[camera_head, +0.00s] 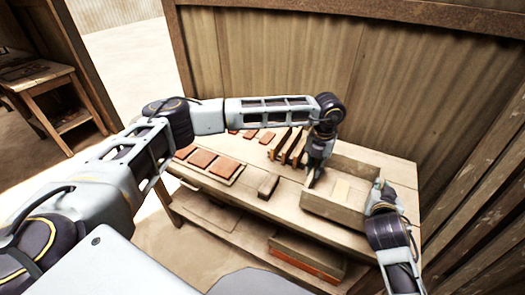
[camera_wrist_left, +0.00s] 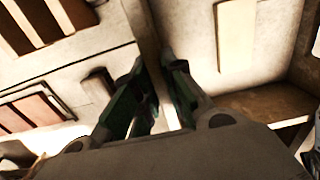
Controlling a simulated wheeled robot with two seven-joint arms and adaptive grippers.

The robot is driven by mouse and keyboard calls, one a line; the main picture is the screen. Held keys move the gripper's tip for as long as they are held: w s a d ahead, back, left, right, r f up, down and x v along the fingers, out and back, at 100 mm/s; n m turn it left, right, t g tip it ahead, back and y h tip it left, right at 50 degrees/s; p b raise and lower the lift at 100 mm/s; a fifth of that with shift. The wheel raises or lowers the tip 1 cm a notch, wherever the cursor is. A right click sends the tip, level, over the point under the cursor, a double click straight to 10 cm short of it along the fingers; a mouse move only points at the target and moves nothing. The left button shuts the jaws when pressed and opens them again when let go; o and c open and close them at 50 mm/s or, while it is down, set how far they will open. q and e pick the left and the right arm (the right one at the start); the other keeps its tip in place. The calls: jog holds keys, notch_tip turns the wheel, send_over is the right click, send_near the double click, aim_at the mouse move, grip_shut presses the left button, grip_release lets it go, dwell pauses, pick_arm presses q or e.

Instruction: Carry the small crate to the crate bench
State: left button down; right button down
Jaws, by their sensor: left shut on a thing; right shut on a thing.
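The small crate (camera_head: 335,212) is a pale wooden open box at the right end of a wooden bench (camera_head: 240,204). A pale block (camera_head: 342,190) lies inside it. My left gripper (camera_head: 312,178) is shut on the crate's left wall. In the left wrist view its dark green fingers (camera_wrist_left: 158,100) stand on either side of that wall. My right gripper (camera_head: 379,190) is shut on the crate's right side; its fingertips are partly hidden. I cannot tell whether the crate is resting on the bench or slightly raised.
Reddish tiles (camera_head: 200,158) lie on the bench to the left, with a wooden rack (camera_head: 288,146) and a small wooden block (camera_head: 268,185) nearer the crate. A lower shelf holds another box (camera_head: 305,258). Another wooden table (camera_head: 42,88) stands far left. Corrugated walls close the back and right.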

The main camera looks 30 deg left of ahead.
pick_arm(q)
jog(key=shift+w+r, duration=0.1)
pick_arm(e)
jog(key=shift+w+r, duration=0.1)
